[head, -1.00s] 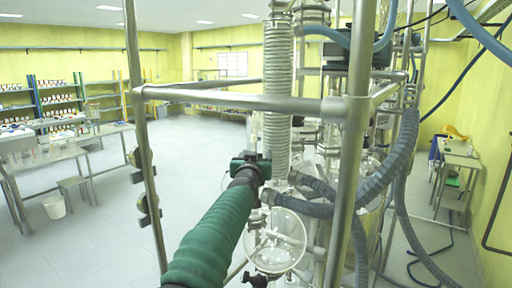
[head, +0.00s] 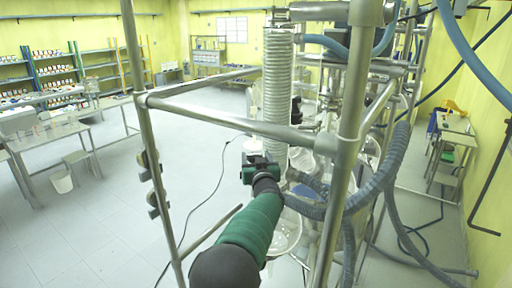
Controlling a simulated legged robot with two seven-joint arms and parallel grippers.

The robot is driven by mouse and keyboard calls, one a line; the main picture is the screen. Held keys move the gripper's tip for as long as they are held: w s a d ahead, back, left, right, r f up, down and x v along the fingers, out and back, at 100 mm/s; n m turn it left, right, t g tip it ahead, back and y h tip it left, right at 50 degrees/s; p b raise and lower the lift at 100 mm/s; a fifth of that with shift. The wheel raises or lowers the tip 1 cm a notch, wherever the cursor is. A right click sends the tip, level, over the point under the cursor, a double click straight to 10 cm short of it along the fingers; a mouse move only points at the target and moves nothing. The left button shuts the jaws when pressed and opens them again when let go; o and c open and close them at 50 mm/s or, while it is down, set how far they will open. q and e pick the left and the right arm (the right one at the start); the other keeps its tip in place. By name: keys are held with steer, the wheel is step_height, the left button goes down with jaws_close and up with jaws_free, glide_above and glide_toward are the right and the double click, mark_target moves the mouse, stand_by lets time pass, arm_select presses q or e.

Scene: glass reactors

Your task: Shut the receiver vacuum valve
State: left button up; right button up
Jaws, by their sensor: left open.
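My left gripper (head: 257,158), dark green and black, is at the end of my green-sleeved arm, inside the metal frame. It is open, in front of the lower left side of the ribbed glass column. A small white piece (head: 255,144) shows just beyond its fingers; I cannot tell whether they touch. The round glass receiver (head: 288,232) hangs below and right of the gripper, partly hidden by my arm. I cannot clearly make out the receiver vacuum valve; the gripper may hide it. My right gripper is not in view.
The ribbed glass column (head: 277,95) stands behind the frame's horizontal bar (head: 225,119). A thick upright post (head: 350,150) and grey hoses (head: 375,185) crowd the right. Lab tables (head: 60,138) stand at left. The floor between is mostly clear.

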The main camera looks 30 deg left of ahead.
arm_select(q)
steer(key=p, duration=0.1)
steer(key=n+g+y+p, duration=0.1)
steer(key=p, duration=0.1)
steer(key=shift+r+y+p, duration=0.3)
steer(key=shift+r, duration=0.05)
steer(key=shift+f+n+g+y, duration=0.35)
steer(key=shift+n+g+y, duration=0.25)
steer(key=shift+n+g, duration=0.15)
steer(key=shift+n+g+y, duration=0.75)
steer(key=shift+g+y, duration=0.05)
steer(key=shift+g, duration=0.25)
steer(key=shift+w+d+f, duration=0.1)
steer(key=shift+c, duration=0.4)
steer(key=shift+b, duration=0.3)
steer(key=c, duration=1)
steer(key=m+t+h+b, duration=0.2)
steer(key=h+b, duration=0.1)
steer(key=b, duration=0.4)
steer(key=m+t+h+b, duration=0.3)
steer(key=h+b, duration=0.1)
steer(key=b, duration=0.4)
steer(key=m+t+h+b, duration=0.2)
steer(key=m+h+b, duration=0.1)
steer(key=b, duration=0.5)
steer(key=shift+s+a+h, duration=0.2)
steer(key=shift+a+h, duration=0.05)
steer(key=shift+h, duration=0.05)
steer(key=shift+c, duration=0.2)
steer(key=shift+d, duration=0.1)
